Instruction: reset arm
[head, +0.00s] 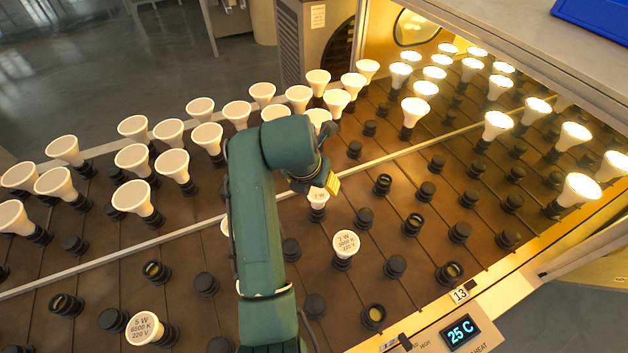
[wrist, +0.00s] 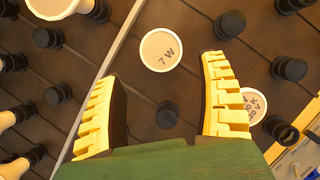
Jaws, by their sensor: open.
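My arm reaches up through the middle of the head view, with my gripper (head: 329,188) over the brown socket board (head: 265,325). In the wrist view my gripper (wrist: 158,75) is open, its two yellow ribbed fingers wide apart with nothing held between them. A white bulb marked 7 W (wrist: 160,50) stands in the board beyond and between the fingertips, apart from both. It also shows partly hidden beside my gripper in the head view (head: 318,197).
Unlit bulbs (head: 137,198) stand in rows at the left and back. Lit bulbs (head: 497,123) glow under the cabinet (head: 590,45) at the right. A bulb marked 7 W 3000 K (head: 345,243) and one marked 5 W (head: 144,328) stand in front among black sockets. A display reads 25 C (head: 460,331).

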